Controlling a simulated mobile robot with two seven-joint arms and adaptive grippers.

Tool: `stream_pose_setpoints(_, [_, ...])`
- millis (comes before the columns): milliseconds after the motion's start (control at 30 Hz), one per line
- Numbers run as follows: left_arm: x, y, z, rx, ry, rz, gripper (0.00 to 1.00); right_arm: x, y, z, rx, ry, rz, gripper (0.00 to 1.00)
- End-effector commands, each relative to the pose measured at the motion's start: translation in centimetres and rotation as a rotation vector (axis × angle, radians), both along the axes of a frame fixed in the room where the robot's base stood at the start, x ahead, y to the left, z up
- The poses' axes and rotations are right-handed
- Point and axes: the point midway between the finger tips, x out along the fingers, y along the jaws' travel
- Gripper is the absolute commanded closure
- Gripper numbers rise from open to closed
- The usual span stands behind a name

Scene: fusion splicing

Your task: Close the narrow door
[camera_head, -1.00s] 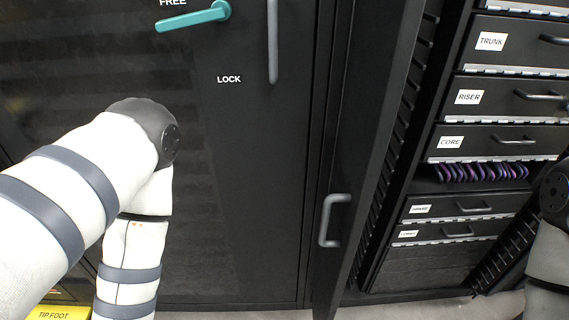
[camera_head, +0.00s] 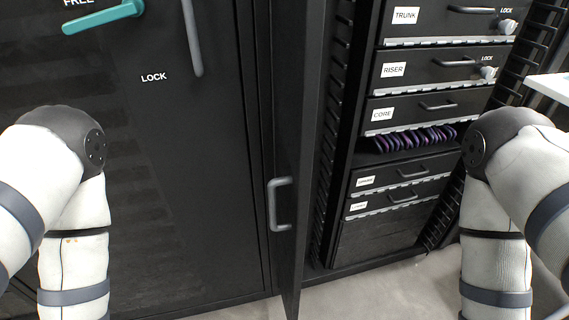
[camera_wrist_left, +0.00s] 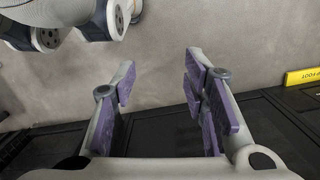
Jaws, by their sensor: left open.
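The narrow door (camera_head: 298,130) is a tall black panel that stands open, swung outward and seen nearly edge-on, beside the open rack bay. Its grey bar handle (camera_head: 281,204) shows on its left face, low in the head view. My left gripper (camera_wrist_left: 160,85) is open and empty in the left wrist view, with purple pads on both fingers and grey floor beyond. It is below the edge of the head view, where only my left arm shows, left of the door and apart from it. My right arm shows at the right; its gripper is not visible.
A wide black door (camera_head: 170,170) with a teal lever (camera_head: 104,17) marked FREE and LOCK is at the left. The open bay holds labelled drawers (camera_head: 430,72) and purple cables (camera_head: 415,138). A white surface (camera_head: 552,86) is at the right. Grey floor (camera_head: 365,290) is clear below the bay.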

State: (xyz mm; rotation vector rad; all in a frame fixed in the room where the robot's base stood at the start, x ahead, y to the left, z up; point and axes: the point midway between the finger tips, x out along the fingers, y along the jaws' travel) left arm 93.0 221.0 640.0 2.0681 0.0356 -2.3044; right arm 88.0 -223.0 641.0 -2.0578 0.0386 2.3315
Motion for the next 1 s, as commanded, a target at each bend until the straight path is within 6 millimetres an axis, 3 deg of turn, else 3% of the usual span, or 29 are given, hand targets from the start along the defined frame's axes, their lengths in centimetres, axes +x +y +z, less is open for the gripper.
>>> stream_pose_setpoints(33, [2.1, -0.4, -0.7, -0.029, -0.055, 0.023, 0.78, -0.5, 0.0, -0.4, 0.0, 0.017, 0.0, 0.0])
stream_pose_setpoints(67, [4.2, -0.9, -1.1, -0.066, -0.112, 0.05, 0.84, -0.8, 0.0, -0.7, 0.0, 0.031, 0.0, 0.0])
stream_pose_setpoints(133, [11.4, -2.7, -1.6, -0.218, -0.298, 0.145, 1.0, -2.0, 0.0, -1.8, 0.0, 0.073, 0.001, 0.0])
stream_pose_setpoints(167, [15.0, -3.7, -1.1, -0.313, -0.387, 0.192, 1.0, -2.5, 0.0, -2.3, 0.0, 0.094, 0.001, 0.0])
stream_pose_setpoints(200, [19.7, -5.0, 0.2, -0.465, -0.493, 0.249, 1.0, -3.3, 0.0, -3.0, 0.0, 0.119, 0.001, 0.0])
stream_pose_setpoints(233, [22.7, -5.9, 1.8, -0.59, -0.553, 0.285, 1.0, -3.8, 0.0, -3.5, 0.0, 0.137, 0.001, 0.0])
stream_pose_setpoints(300, [27.5, -7.6, 6.3, -0.886, -0.621, 0.329, 1.0, -4.7, 0.0, -4.5, 0.0, 0.17, 0.002, 0.0])
stream_pose_setpoints(333, [28.7, -8.0, 8.4, -1.006, -0.62, 0.333, 1.0, -5.0, 0.0, -4.8, -0.001, 0.181, 0.002, 0.0])
stream_pose_setpoints(400, [29.7, -8.5, 12.7, -1.239, -0.56, 0.315, 1.0, -5.6, 0.0, -5.5, -0.001, 0.201, 0.003, 0.0])
stream_pose_setpoints(500, [29.1, -8.2, 16.8, -1.44, -0.422, 0.266, 1.0, -6.1, 0.0, -6.0, -0.001, 0.218, 0.003, 0.0])
stream_pose_setpoints(600, [28.2, -7.8, 18.8, -1.52, -0.326, 0.232, 1.0, -6.3, 0.0, -6.2, -0.001, 0.222, 0.003, 0.0])
stream_pose_setpoints(767, [28.2, -9.2, 19.4, -1.538, -0.296, 0.222, 1.0, -6.1, 0.0, -6.0, -0.001, 0.216, 0.003, 0.0])
stream_pose_setpoints(1000, [29.4, -14.4, 19.4, -1.537, -0.297, 0.222, 1.0, -5.8, 0.0, -5.7, 0.0, 0.208, 0.003, 0.0])
